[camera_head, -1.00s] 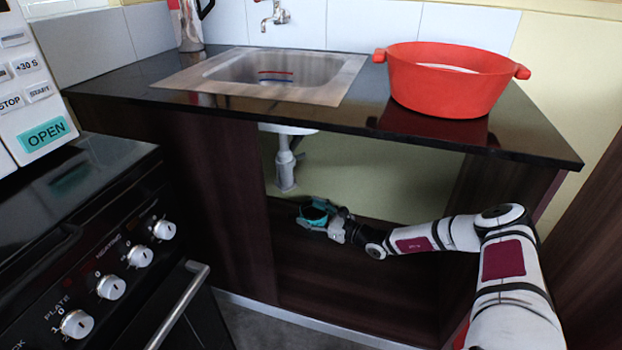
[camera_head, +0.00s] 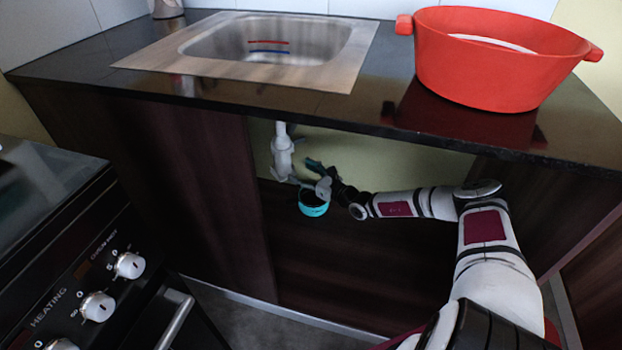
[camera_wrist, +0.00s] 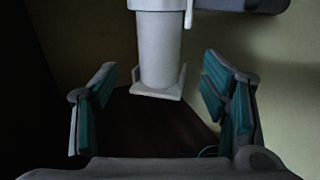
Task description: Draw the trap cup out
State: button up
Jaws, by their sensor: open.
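The white drain trap (camera_head: 283,158) hangs under the sink. In the wrist view its cup, a pale upright cylinder (camera_wrist: 159,50) with a squared flange at its lower end, is ahead of my gripper. My gripper (camera_head: 309,178) is at the right of the trap's lower part, inside the open cabinet. In the wrist view my gripper (camera_wrist: 158,88) is open, its teal-padded fingers on either side of the cup's lower end with gaps at both sides. I cannot tell how far the cup reaches between them.
The sink (camera_head: 240,60) and a red pot (camera_head: 490,75) are on the dark countertop (camera_head: 80,70) above. A stove (camera_head: 70,270) stands at the left.

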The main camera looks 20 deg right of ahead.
aim_at(289, 164)
jog(key=b+x, duration=0.3)
jog(key=x, duration=0.6)
jog(key=shift+a, duration=0.1)
jog(key=c, duration=1.4)
jog(key=s+a+p+v, duration=0.1)
jog(key=a+p+v, duration=0.1)
jog(key=p+v, duration=0.8)
jog(key=shift+s+d, duration=0.35)
jog(key=shift+s, duration=1.05)
dwell(0.8)
